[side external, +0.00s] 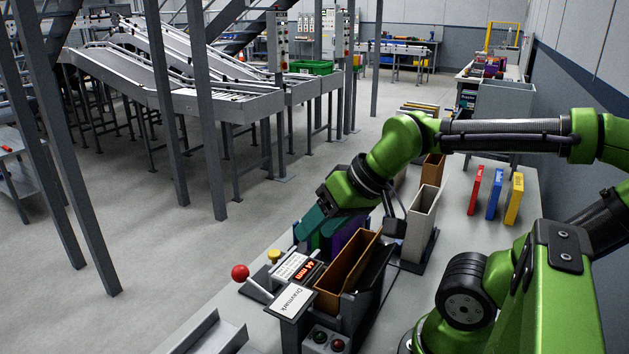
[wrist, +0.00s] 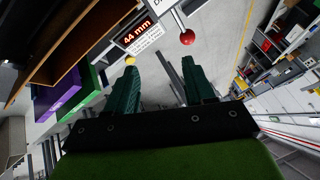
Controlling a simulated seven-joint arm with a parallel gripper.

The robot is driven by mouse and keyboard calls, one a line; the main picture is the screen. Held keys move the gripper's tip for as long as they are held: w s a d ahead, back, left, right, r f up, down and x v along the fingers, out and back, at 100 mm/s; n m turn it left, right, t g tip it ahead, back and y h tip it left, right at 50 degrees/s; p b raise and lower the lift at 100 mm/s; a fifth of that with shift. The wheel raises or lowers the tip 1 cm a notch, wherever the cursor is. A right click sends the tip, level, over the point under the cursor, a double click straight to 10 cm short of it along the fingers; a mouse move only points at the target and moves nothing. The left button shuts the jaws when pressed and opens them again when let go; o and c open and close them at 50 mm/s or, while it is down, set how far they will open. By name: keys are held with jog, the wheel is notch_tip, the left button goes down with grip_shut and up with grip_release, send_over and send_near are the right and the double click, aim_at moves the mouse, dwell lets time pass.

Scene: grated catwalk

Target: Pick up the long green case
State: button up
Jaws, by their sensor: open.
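The green case (wrist: 92,88) shows in the wrist view at left, next to a purple case (wrist: 52,102), and outside my jaws. In the side view a strip of the green case (side external: 323,243) shows behind the brown open box, left of the purple case (side external: 349,233); much of it is hidden by my gripper and the box. My gripper (wrist: 159,66) is open, its two dark teal fingers apart with nothing between them. In the side view my gripper (side external: 311,224) is by the upper part of the green case; I cannot tell whether they touch.
A brown open box (side external: 345,270) stands in front of the cases, beside a "44 mm" display (side external: 308,270) and a red-knobbed lever (side external: 240,272). A grey open box (side external: 421,223) stands to the right. Red (side external: 475,190), blue (side external: 495,193) and yellow (side external: 514,199) slabs stand farther right.

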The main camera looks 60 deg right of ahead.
jog(key=w+d+n+g+h, duration=0.1)
jog(key=w+d+n+g, duration=0.4)
jog(key=d+n, duration=0.75)
jog(key=w+d+n+g+h, duration=0.1)
jog(key=w+d+n+g, duration=0.1)
jog(key=w+d+n, duration=1.05)
jog(key=s+d+f, duration=0.1)
jog(key=f, duration=0.4)
jog(key=s+d+f+m, duration=0.1)
jog(key=s+f, duration=0.1)
jog(key=f, duration=0.4)
jog(key=s+d+f+m, duration=0.1)
jog(key=s+f, duration=0.1)
jog(key=f, duration=0.3)
jog(key=shift+s+d+f, duration=0.2)
grip_shut()
